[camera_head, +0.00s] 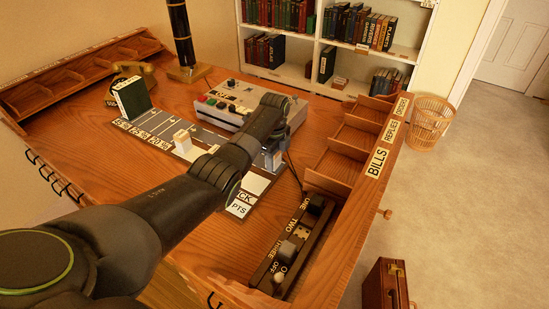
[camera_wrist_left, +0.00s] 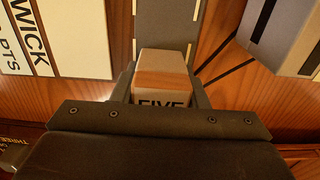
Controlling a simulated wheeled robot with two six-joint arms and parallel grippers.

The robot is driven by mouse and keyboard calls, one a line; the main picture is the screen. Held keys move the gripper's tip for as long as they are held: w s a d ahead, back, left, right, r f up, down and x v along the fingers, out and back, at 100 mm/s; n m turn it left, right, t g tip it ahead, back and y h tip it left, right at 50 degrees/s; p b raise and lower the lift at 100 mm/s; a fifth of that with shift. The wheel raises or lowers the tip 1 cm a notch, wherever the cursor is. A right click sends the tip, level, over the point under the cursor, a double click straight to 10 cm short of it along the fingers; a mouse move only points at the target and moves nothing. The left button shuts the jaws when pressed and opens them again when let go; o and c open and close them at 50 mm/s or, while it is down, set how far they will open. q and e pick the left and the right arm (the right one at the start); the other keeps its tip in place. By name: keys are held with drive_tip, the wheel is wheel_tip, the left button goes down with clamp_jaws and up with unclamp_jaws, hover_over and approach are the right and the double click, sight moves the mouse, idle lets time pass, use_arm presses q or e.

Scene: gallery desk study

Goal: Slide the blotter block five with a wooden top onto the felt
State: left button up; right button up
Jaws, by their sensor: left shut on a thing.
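Block five, with a wooden top (camera_wrist_left: 160,78) and a FIVE label on its near side, sits between the fingers of my left gripper (camera_wrist_left: 163,92) in the left wrist view. The fingers are shut on its two sides. In the head view my left gripper (camera_head: 272,158) is low over the desk, beyond the right end of the grey marked board, and the block is not clear there. A grey felt-like strip (camera_wrist_left: 167,25) with pale edge marks lies just beyond the block; whether they touch I cannot tell. My right gripper is not in view.
A white block (camera_head: 183,141) stands on the grey board (camera_head: 205,135). A green book (camera_head: 132,97) is at its far left end. A grey button box (camera_head: 225,101) stands behind. A switch strip (camera_head: 290,248) and wooden pigeonholes (camera_head: 345,150) flank the right side.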

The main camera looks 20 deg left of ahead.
use_arm(q)
drive_tip(key=o, duration=1.1)
drive_tip(key=shift+r, duration=0.1)
wheel_tip(320, 180, up, 17)
drive_tip(key=shift+r+p, duration=0.15)
drive_tip(key=shift+p, duration=0.95)
